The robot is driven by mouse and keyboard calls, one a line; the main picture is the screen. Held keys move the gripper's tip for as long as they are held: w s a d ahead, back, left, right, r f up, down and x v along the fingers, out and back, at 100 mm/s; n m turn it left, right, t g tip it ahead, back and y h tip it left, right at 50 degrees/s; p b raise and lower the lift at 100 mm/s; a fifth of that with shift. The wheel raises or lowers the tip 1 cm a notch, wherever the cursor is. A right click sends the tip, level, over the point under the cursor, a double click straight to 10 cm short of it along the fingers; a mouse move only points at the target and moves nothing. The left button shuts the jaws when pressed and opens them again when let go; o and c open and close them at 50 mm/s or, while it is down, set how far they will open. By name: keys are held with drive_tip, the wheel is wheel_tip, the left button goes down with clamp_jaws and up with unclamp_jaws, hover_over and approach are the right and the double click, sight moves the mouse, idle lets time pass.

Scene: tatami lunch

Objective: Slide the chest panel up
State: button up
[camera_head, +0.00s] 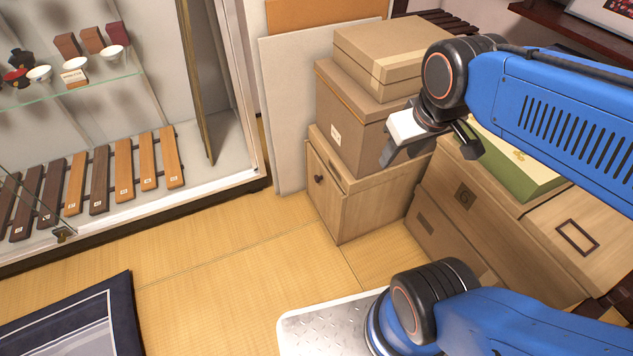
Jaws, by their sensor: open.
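A light wooden chest (375,204) stands on the tatami floor near the middle. Its front panel (325,200) faces left and carries a small dark round knob (318,180). The panel appears to cover the chest front. My gripper (432,148) is open and empty, up and to the right of the knob, by the boxes stacked on the chest. It is apart from the panel. Its fingers point down, and one partly hides the stacked box behind it.
A brown box (346,120) and a lidded box (385,52) are stacked on the chest. More boxes, one green-sided (520,165), stand to the right. A glass display case (205,185) is at left. Tatami floor (230,290) is clear before the chest; a dark-bordered mat (122,310) lies lower left.

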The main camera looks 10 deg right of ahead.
drive_tip(key=w+a+f+n+g+h, duration=0.15)
drive_tip(key=w+n, duration=0.25)
drive_tip(key=w, duration=0.4)
drive_tip(key=n+g+h, duration=0.2)
drive_tip(key=n+h, duration=0.1)
drive_tip(key=n, duration=1.2)
hover_over(316, 177)
drive_tip(key=s+a, duration=0.1)
drive_tip(key=a, duration=0.6)
wheel_tip(316, 177, down, 27)
drive_tip(key=x, duration=1.7)
drive_tip(key=shift+a, duration=0.1)
drive_tip(key=shift+c, duration=0.6)
clamp_jaws()
